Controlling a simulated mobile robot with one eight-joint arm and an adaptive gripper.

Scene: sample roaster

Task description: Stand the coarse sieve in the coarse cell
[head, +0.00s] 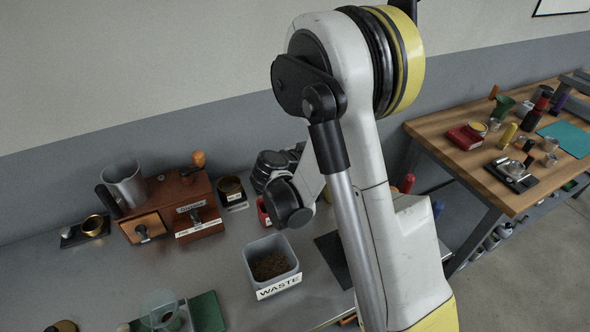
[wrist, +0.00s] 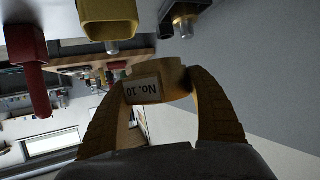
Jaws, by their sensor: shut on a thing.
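In the wrist view my gripper (wrist: 158,84) is shut on a brass-coloured ring-shaped piece, which looks like the sieve (wrist: 173,76). The sieve's white label reads "No. 10" and appears upside down. Both curved fingers close around its sides, and it is held clear of the surfaces seen around it. In the head view my arm hides the gripper and the sieve. I cannot pick out the coarse cell for certain in either view.
A grey waste bin (head: 272,264) with dark grounds stands on the bench. Red (wrist: 30,55) and yellow (wrist: 108,18) objects show upside down in the wrist view. A wooden table (head: 440,130) stands right.

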